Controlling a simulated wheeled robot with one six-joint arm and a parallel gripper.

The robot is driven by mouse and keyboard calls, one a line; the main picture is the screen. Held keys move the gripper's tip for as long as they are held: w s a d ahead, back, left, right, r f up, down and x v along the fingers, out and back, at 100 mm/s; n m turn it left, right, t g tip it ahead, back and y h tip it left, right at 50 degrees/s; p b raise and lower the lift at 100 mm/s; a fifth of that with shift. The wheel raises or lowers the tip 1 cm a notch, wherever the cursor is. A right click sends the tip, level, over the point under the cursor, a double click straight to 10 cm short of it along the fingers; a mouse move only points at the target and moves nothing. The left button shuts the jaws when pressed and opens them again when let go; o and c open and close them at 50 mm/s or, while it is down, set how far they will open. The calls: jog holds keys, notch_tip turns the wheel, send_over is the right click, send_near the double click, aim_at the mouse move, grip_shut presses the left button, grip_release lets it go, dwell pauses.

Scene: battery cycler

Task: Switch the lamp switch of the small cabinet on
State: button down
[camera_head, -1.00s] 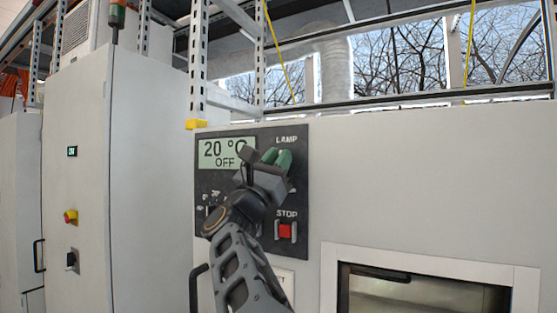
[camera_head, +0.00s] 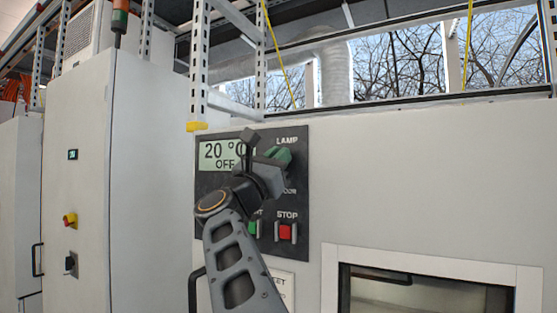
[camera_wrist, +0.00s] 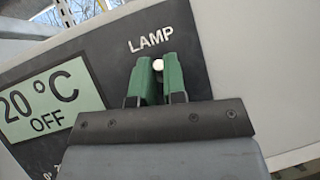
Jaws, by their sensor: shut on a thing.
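The dark control panel (camera_head: 299,185) is on the front of the small cabinet (camera_head: 420,190). The lamp switch (camera_wrist: 157,63) shows in the wrist view as a small pale knob just below the LAMP label (camera_wrist: 150,40). My gripper (camera_wrist: 157,78) has its two green fingers on either side of this knob, shut on it. In the head view my gripper (camera_head: 279,156) is at the panel's upper right, below the LAMP label, and hides the switch. The switch's lever position cannot be told.
The display (camera_head: 217,152) reads 20 °C and OFF. A red STOP button (camera_head: 286,231) and a partly hidden green button (camera_head: 254,229) are lower on the panel. A framed window (camera_head: 430,285) is at lower right. A tall cabinet (camera_head: 85,180) stands left.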

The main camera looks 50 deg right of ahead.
jog(key=c, duration=1.2)
grip_release()
jog(key=shift+b+v, duration=3.75)
jog(key=shift+v, duration=3.15)
